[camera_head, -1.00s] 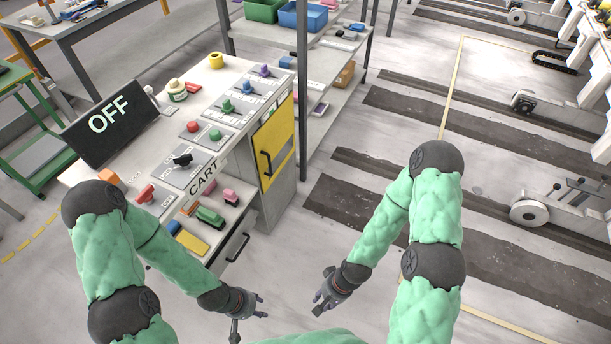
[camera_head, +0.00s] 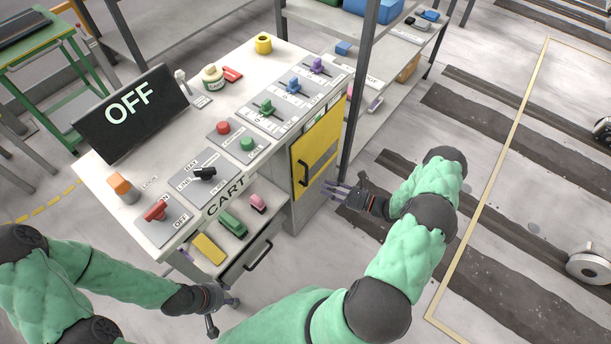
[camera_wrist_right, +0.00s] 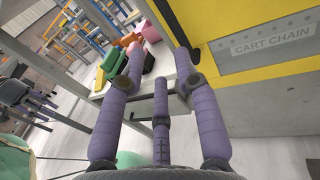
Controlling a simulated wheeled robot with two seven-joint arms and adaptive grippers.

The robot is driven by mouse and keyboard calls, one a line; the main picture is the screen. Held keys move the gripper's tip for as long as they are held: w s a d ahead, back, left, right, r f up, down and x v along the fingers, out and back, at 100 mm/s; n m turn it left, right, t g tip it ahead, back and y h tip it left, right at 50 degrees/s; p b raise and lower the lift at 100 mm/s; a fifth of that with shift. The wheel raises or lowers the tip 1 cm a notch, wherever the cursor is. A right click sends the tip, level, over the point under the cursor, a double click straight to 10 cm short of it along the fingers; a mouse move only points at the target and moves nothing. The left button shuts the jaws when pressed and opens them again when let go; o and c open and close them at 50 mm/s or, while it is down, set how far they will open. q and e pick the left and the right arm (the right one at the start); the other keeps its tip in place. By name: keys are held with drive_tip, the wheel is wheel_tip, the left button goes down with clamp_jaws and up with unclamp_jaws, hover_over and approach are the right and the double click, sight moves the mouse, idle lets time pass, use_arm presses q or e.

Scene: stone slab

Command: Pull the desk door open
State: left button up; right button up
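The desk's yellow door (camera_head: 322,148) is shut in the head view, on the right side of the desk. Its black bar handle (camera_head: 302,173) is upright near the door's left edge. My right gripper (camera_head: 338,190) is to the right of the handle, near the door's lower part, and holds nothing. In the right wrist view its purple fingers (camera_wrist_right: 160,85) are spread apart, with the yellow door (camera_wrist_right: 245,15) at the upper right. My left gripper (camera_head: 226,309) is open and empty, low in front of the drawer.
The desk top (camera_head: 150,190) carries switches, levers and an OFF screen (camera_head: 130,112). A drawer with a black handle (camera_head: 258,255) is below the open shelf. A dark post (camera_head: 364,90) stands close beside the door. The floor to the right is mostly clear.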

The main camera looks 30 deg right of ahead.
sight(307, 175)
drive_tip(key=shift+m+t, duration=0.3)
drive_tip(key=shift+t, duration=0.1)
drive_tip(key=b+x, duration=0.1)
drive_tip(key=x, duration=0.5)
drive_tip(key=d+b+x, duration=0.1)
drive_tip(key=x, duration=0.3)
drive_tip(key=shift+w+d+b, duration=0.1)
drive_tip(key=shift+w+b, duration=0.25)
drive_tip(key=shift+w, duration=0.1)
clamp_jaws()
